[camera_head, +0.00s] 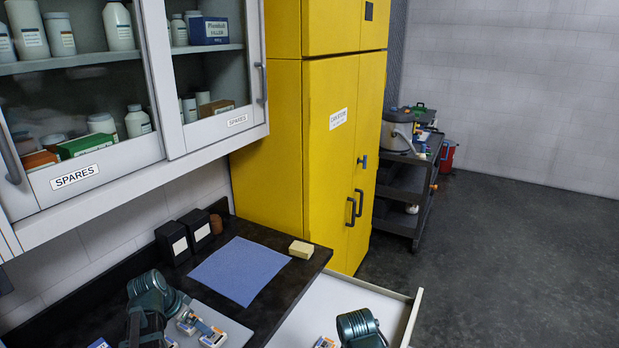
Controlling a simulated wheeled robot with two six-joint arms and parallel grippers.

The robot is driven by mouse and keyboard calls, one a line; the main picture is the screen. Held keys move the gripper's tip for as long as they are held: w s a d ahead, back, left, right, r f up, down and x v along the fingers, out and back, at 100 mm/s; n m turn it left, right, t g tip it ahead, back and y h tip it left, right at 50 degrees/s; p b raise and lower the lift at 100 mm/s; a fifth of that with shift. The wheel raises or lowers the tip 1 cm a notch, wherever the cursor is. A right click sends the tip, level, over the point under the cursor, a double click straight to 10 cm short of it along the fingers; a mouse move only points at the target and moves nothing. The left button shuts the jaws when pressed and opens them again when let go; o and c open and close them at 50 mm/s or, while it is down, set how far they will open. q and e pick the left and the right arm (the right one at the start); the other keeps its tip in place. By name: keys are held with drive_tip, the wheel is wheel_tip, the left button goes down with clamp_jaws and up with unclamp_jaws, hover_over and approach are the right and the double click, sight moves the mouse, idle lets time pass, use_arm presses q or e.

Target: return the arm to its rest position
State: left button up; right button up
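My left arm comes in at the lower left over the black counter (277,275). Its dark green links bend above a grey tray or board (238,326). My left gripper (188,318) is low over small white, blue and orange boxes (212,337); its fingers are too small and covered to tell whether they are open or shut. A dark green part of my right arm (360,328) shows at the bottom edge, over the open white drawer (335,297). The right gripper is not in view.
A blue cloth (241,270), a yellowish block (301,249) and dark canisters (173,242) are on the counter. Glass-fronted wall cabinets (90,205) overhang it. A yellow cabinet (330,150) stands behind, with a dark cart (405,190) beyond. The floor at right is clear.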

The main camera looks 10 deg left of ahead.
sight(212, 337)
use_arm(q)
drive_tip(key=b+x, duration=0.9)
drive_tip(key=x, duration=0.2)
drive_tip(key=shift+f+b, duration=0.1)
drive_tip(key=shift+b, duration=0.25)
drive_tip(key=shift+s+r+p, duration=0.1)
drive_tip(key=shift+r+p, duration=0.35)
drive_tip(key=shift+p, duration=0.05)
drive_tip(key=p+v, duration=1.1)
drive_tip(key=v, duration=0.1)
drive_tip(key=b+x, duration=1.2)
drive_tip(key=x, duration=0.1)
drive_tip(key=shift+s+a, duration=0.1)
wheel_tip(212, 337, up, 5)
drive_tip(key=p, duration=0.4)
drive_tip(key=shift+f+p, duration=0.15)
drive_tip(key=shift+p, duration=0.2)
drive_tip(key=s+d, duration=0.3)
drive_tip(key=d, duration=0.4)
drive_tip(key=s+d+p, duration=0.1)
drive_tip(key=s+d, duration=0.2)
drive_tip(key=d, duration=0.5)
drive_tip(key=shift+r, duration=0.5)
